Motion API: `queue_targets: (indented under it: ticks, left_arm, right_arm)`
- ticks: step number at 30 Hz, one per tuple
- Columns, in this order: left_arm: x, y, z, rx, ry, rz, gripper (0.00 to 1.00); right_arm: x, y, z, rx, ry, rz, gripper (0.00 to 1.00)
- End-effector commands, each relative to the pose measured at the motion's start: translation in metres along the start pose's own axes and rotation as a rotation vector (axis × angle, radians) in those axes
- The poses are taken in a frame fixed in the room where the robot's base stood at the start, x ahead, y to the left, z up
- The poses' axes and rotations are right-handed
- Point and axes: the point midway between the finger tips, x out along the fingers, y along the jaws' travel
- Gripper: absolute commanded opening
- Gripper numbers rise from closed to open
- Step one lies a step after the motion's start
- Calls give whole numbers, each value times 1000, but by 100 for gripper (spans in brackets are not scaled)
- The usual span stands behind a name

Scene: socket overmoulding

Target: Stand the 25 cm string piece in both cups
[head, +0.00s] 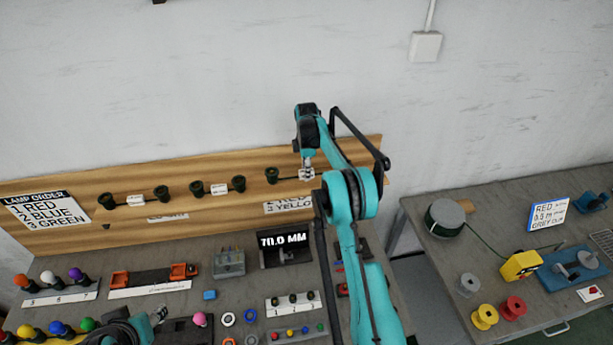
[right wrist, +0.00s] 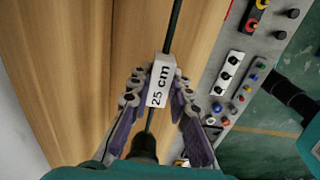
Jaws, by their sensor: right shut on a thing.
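The 25 cm string piece (right wrist: 173,28) is a thin dark rod with a white label reading "25 cm" (right wrist: 161,85). My right gripper (head: 307,174) is shut on it at the label, in front of the wooden board; its fingers also show in the right wrist view (right wrist: 160,95). In that view the near end meets a dark green cup (right wrist: 145,146); I cannot tell whether it is seated. The far end runs out of frame. In the head view one cup (head: 272,175) shows left of the gripper; my arm hides the board to the right. My left gripper (head: 156,318) is low at left, its jaws unclear.
Two other cup pairs on the board (head: 70,233) hold labelled pieces (head: 135,200). The bench carries coloured lamps, a black 70.0 MM display (head: 284,249) and a connector strip (head: 293,302). A second table at right holds a dark spool (head: 445,218) and a yellow device (head: 520,265).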

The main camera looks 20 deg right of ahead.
Motion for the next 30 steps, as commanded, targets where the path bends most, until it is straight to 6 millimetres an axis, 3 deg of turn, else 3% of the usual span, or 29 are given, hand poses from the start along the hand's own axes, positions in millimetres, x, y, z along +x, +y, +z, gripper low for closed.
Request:
queue_targets:
  ticks: [3, 18, 30]
  left_arm:
    - [3, 0, 2, 0, 0, 0, 46]
    - [13, 0, 9, 0, 0, 0, 46]
    - [15, 0, 11, 0, 0, 0, 46]
  right_arm:
    - [-23, 0, 0, 0, 0, 0, 0]
    - [-70, -76, 38, 2, 0, 0, 0]
    - [-90, -104, 51, 0, 0, 0, 0]
